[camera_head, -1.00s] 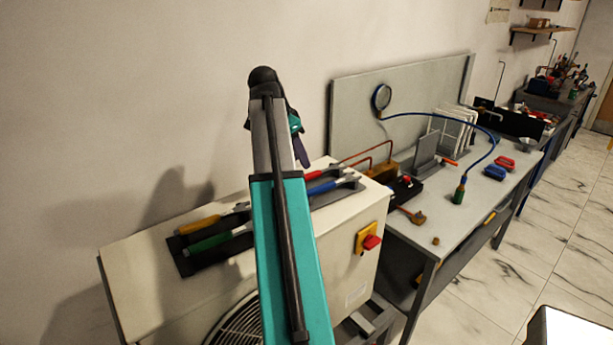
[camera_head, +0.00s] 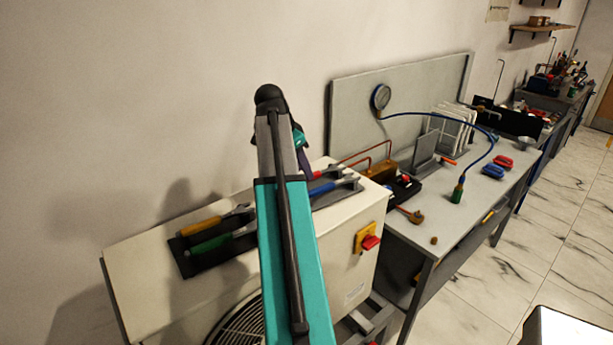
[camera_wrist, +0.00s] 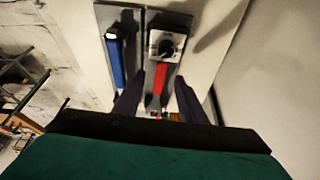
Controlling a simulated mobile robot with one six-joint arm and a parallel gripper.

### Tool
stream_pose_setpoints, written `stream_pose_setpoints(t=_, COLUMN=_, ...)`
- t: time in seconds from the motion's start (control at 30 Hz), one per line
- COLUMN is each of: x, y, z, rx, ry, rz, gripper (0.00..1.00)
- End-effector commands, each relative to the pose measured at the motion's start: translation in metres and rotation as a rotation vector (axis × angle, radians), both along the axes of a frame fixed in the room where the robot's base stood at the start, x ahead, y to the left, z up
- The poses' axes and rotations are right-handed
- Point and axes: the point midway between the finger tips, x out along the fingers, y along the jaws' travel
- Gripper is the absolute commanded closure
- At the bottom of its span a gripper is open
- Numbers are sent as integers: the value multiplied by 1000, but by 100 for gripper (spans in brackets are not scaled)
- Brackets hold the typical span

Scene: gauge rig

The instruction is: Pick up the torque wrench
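A red-handled tool (camera_wrist: 161,80) with a square grey head and a round dark knob lies on a grey tray (camera_wrist: 182,19); it looks like the torque wrench. A blue-handled tool (camera_wrist: 116,62) lies parallel to it, on its left in the wrist view. In the head view the red handle (camera_head: 312,175) and blue handle (camera_head: 322,189) show on top of the cream cabinet. My gripper (camera_wrist: 160,77) is open, with its dark purple fingers on either side of the red handle in the picture. I cannot tell whether they touch it. My arm hides part of the gripper in the head view.
A dark tray (camera_head: 186,262) with yellow-handled (camera_head: 200,226) and green-handled (camera_head: 210,243) tools lies on the cabinet (camera_head: 140,290), left of my arm. A wall stands close behind. A grey bench (camera_head: 455,228) with a gauge (camera_head: 380,97) and blue hose is at right.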

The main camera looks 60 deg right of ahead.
Motion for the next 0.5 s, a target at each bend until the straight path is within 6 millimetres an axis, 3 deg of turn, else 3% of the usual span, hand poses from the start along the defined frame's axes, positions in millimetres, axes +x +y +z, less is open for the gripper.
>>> stream_pose_setpoints(t=0.2, x=-3, y=-6, z=-16, rx=0, ry=0, rz=0, gripper=62)
stream_pose_setpoints(t=0.5, x=-3, y=-7, z=-20, rx=-1, ry=0, rz=1, gripper=62)
